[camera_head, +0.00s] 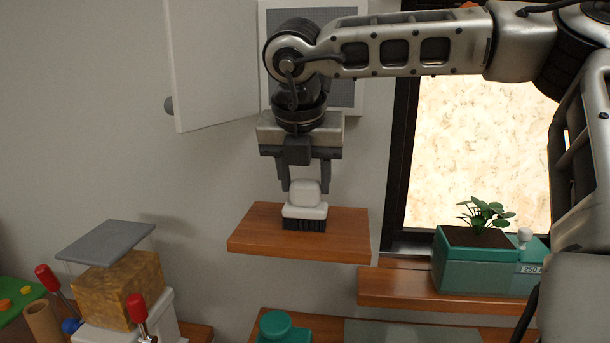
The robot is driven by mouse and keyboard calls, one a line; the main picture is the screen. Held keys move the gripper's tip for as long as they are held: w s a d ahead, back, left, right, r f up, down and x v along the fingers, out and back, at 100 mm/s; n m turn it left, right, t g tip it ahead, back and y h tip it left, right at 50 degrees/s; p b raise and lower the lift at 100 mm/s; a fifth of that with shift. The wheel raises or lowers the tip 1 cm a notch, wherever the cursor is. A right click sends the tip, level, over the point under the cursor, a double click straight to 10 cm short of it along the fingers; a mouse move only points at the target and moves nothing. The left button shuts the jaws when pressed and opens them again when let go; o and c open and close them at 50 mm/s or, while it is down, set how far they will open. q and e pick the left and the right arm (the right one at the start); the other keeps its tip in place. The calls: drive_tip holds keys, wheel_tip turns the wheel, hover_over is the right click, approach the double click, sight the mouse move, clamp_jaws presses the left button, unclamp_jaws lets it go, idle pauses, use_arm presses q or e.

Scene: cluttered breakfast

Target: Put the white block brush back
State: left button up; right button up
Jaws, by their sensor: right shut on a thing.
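The white block brush (305,211) has a rounded white top and dark bristles pointing down. It is upright, over the small wooden wall shelf (345,238). The bristles look to be at or very near the shelf top; I cannot tell for sure if they touch. My right gripper (305,187) points straight down, shut on the brush's white top, with its fingers on either side. My right arm reaches in from the right above it. My left gripper is not in view.
A white cabinet door (215,65) stands open above left. A green planter (480,258) sits on a lower shelf (410,288) at right. A teal lidded pot (283,328) is below. A yellowish block (118,290) under a grey plate (105,241) stands at lower left.

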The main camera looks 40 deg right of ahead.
drive_tip(key=o, duration=1.3)
drive_tip(key=shift+r, duration=0.1)
drive_tip(key=v, duration=1.1)
drive_tip(key=shift+a+r+b, duration=0.2)
drive_tip(key=shift+r+b, duration=0.15)
drive_tip(key=shift+b, duration=0.1)
drive_tip(key=shift+s, duration=0.1)
